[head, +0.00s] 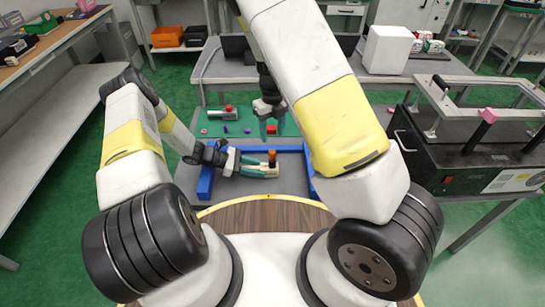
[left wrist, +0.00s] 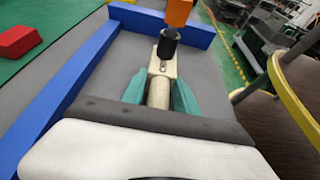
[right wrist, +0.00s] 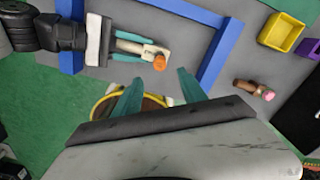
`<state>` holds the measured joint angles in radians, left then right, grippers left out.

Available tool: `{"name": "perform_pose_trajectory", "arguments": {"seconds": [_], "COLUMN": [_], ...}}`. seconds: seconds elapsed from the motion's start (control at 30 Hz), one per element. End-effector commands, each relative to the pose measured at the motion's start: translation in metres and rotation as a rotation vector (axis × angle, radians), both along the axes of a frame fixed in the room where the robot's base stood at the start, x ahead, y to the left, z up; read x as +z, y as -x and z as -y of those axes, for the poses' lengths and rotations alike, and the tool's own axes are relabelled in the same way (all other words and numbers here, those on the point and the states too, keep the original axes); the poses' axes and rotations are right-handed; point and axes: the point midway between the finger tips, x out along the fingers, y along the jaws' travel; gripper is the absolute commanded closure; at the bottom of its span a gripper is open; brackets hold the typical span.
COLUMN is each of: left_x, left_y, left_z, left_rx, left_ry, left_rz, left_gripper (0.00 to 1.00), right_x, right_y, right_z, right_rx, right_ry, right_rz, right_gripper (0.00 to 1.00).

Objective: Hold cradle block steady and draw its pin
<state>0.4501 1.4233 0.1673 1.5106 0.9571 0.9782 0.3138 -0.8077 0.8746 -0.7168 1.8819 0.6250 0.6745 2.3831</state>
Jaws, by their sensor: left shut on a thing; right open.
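The cradle block (left wrist: 163,70) is a cream block with a round cylindrical part, lying on the grey tabletop. A pin with an orange top (left wrist: 178,12) and a black collar (left wrist: 167,45) stands up from its far end; its shaft in the block is hidden. My left gripper (left wrist: 158,92) has its teal fingers shut on the cylindrical part; in the head view it (head: 262,171) is left of the pin. My right gripper (right wrist: 160,78) is open and empty, raised above the table. In the right wrist view the orange pin top (right wrist: 159,63) shows near the gap between its fingertips.
A blue frame (left wrist: 62,90) borders the block's area. Beyond it a green mat holds a red block (left wrist: 18,41) and small purple pieces. The right wrist view shows a yellow bin (right wrist: 281,32) and a brown piece with a pink end (right wrist: 253,89) outside the frame.

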Motion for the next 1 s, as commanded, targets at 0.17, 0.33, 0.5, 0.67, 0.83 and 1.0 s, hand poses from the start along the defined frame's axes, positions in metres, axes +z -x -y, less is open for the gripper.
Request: {"name": "perform_pose_trajectory", "arguments": {"seconds": [0.17,0.33,0.5,0.67,0.83,1.0], "left_x": [0.0,0.0,0.0,0.0,0.0,0.0], "left_y": [0.0,0.0,0.0,0.0,0.0,0.0], "left_z": [0.0,0.0,0.0,0.0,0.0,0.0], "left_rx": [0.0,0.0,0.0,0.0,0.0,0.0], "left_ry": [0.001,0.001,0.001,0.001,0.001,0.001], "left_rz": [0.0,0.0,0.0,0.0,0.0,0.0], "left_gripper": [1.0,1.0,1.0,1.0,1.0,1.0], "right_x": [-0.028,-0.054,-0.076,-0.09,-0.097,-0.097], "right_y": [0.001,0.001,0.001,0.0,0.0,0.0], "right_z": [0.001,0.001,0.001,0.0,0.0,0.0], "right_rx": [-0.001,0.0,0.001,0.001,0.002,0.002], "right_ry": [0.002,0.001,0.0,0.0,0.0,0.0], "right_rz": [-0.003,-0.003,-0.002,-0.001,-0.001,0.0], "right_gripper": [0.51,0.51,0.51,0.51,0.51,0.51]}}
